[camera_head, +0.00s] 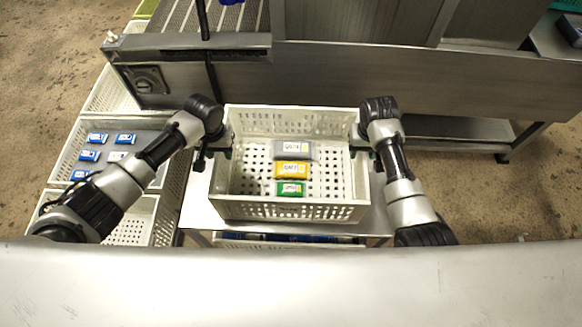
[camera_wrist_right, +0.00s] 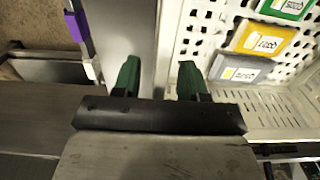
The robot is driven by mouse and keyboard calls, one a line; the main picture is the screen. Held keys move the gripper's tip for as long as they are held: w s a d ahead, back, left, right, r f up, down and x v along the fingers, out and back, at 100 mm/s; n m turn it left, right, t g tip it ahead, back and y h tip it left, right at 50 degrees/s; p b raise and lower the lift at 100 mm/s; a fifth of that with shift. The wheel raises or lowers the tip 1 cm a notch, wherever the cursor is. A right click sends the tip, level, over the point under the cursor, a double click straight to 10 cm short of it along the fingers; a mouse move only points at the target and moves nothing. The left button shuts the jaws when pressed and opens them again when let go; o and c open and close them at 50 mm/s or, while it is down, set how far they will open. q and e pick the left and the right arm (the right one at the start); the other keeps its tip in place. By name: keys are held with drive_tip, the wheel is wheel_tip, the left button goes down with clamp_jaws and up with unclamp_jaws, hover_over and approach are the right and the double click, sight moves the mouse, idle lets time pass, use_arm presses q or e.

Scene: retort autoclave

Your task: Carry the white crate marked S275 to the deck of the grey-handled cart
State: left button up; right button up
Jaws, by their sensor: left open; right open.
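A white perforated crate (camera_head: 290,211) stands in front of me on a grey metal surface (camera_head: 196,205). It holds a grey, a yellow and a green labelled pack. No S275 mark is readable on it. My left gripper (camera_head: 212,156) is at the crate's left side wall, partly hidden by its wrist. My right gripper (camera_head: 366,152) is at the right side wall. In the right wrist view its open green fingers (camera_wrist_right: 159,78) stand either side of the crate's wall (camera_wrist_right: 172,40), not visibly closed on it. I cannot identify the grey-handled cart.
White crates (camera_head: 57,160) stand to the left, one holding several blue packs (camera_head: 88,155). A steel machine or bench (camera_head: 350,75) runs across the back, close behind the crate. More blue items (camera_head: 290,238) lie below the front edge. Open floor (camera_head: 500,190) shows at the right.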

use_arm(q)
drive_tip(key=shift+f, duration=1.4)
use_arm(e)
drive_tip(key=shift+f, duration=1.4)
use_arm(q)
clamp_jaws()
use_arm(e)
clamp_jaws()
use_arm(q)
drive_tip(key=shift+w+r, duration=0.1)
drive_tip(key=shift+r, duration=0.05)
use_arm(e)
drive_tip(key=shift+w+r, duration=0.1)
